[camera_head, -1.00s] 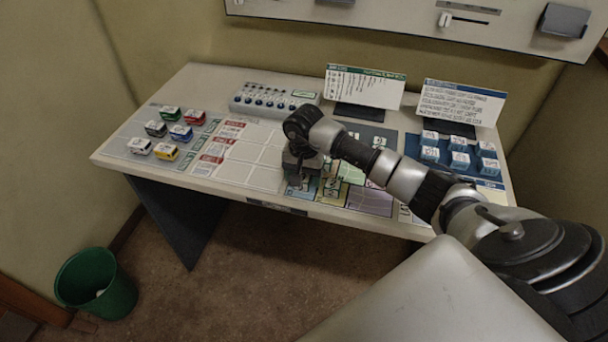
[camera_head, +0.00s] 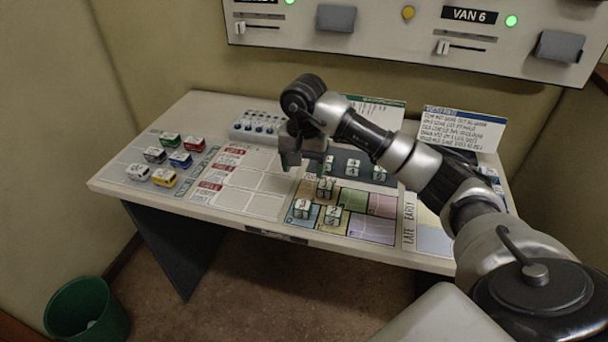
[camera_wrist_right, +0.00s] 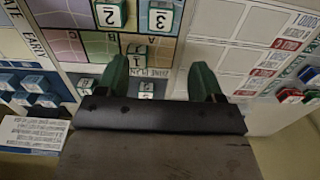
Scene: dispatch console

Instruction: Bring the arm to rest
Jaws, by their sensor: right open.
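My right arm reaches over the desk (camera_head: 130,178) from the right. Its gripper (camera_head: 290,160) points down above the desk board, between the white grid and the coloured zone map (camera_head: 372,228). In the right wrist view the gripper (camera_wrist_right: 160,78) has its two green fingers spread apart, with nothing held between them. Below it, numbered cubes stand on the map, including a "2" cube (camera_wrist_right: 110,14) and a "3" cube (camera_wrist_right: 161,17). A "1" cube (camera_wrist_right: 136,61) shows near the left finger. My left gripper is not in view.
A switch box (camera_head: 256,127) and a propped card (camera_head: 460,130) stand at the back. A wall panel (camera_head: 400,45) hangs above. A green bin (camera_head: 88,310) stands on the floor.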

